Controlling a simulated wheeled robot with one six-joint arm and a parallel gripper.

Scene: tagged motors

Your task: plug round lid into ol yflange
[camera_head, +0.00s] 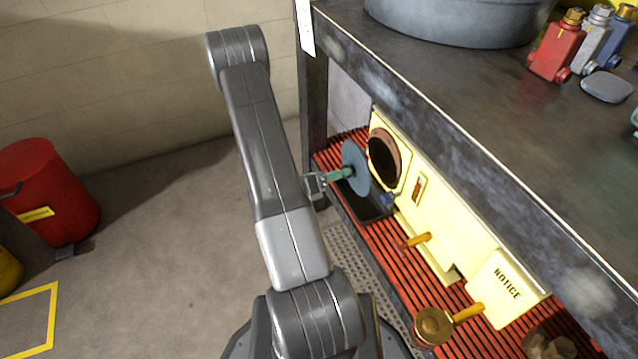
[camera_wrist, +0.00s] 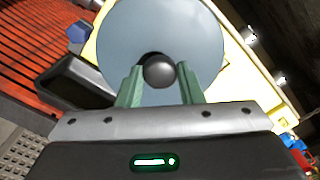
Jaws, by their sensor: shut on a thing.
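The round lid (camera_head: 356,168) is a blue-grey disc on the lower shelf level, held upright by my gripper (camera_head: 337,174). In the wrist view the lid (camera_wrist: 200,35) fills the top middle, with a dark round knob (camera_wrist: 159,71) at its centre. The green fingers of my gripper (camera_wrist: 160,88) are shut on that knob. The likely flange is a brown-rimmed round opening (camera_head: 385,158) in a pale yellow panel, just right of the lid in the head view. The lid looks apart from it. In the wrist view the lid hides the opening.
A dark tray (camera_head: 366,207) sits below the lid on the red slatted shelf (camera_head: 455,325). Yellow panels (camera_head: 455,225) with orange pegs continue to the right. The workbench top (camera_head: 480,100) overhangs the shelf. Open floor (camera_head: 170,230) lies to the left.

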